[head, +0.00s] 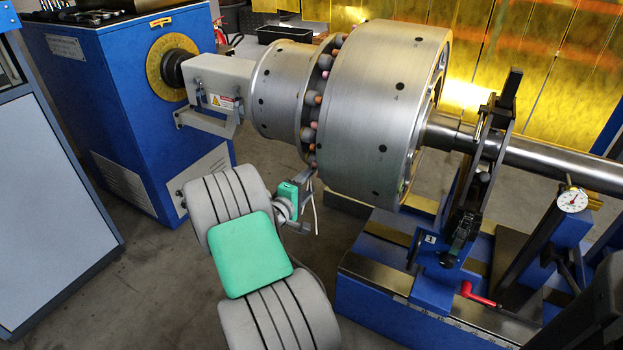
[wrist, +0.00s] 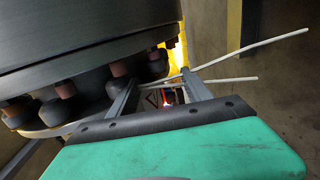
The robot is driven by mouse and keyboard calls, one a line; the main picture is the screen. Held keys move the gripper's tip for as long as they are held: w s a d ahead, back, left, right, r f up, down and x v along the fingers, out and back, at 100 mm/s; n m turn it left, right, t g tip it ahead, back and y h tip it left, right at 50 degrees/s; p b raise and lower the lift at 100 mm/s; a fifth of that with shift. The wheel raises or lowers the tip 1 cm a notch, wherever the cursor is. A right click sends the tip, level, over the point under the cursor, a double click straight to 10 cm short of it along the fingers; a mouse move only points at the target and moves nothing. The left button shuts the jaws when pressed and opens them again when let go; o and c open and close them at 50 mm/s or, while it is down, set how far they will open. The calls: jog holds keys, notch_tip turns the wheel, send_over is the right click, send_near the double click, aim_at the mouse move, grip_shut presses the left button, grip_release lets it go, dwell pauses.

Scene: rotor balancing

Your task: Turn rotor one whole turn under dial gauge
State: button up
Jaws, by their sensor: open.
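The rotor (head: 365,100) is a large grey metal drum with numbered dark holes, joined to a smaller drum (head: 277,88) at its left. A ring of dark studs with orange-pink tips (head: 312,98) sits between the drums. The dial gauge (head: 572,200) has a white round face and stands at the right, near the shaft; its contact point is hard to make out. My gripper (head: 310,180) is below the stud ring at the rotor's lower left. In the wrist view its two fingers (wrist: 158,88) are apart, close to the studs (wrist: 65,88); contact is unclear.
A blue drive cabinet (head: 125,120) with a yellow ring stands at the left. A bearing stand (head: 485,150) carries the shaft (head: 540,165) on a blue bed (head: 375,305), with a red handle (head: 478,294). Thin white rods (wrist: 255,47) show beyond my fingers. The floor below the small drum is clear.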

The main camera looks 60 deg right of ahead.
aim_at(314, 154)
jog(key=shift+c, duration=0.4)
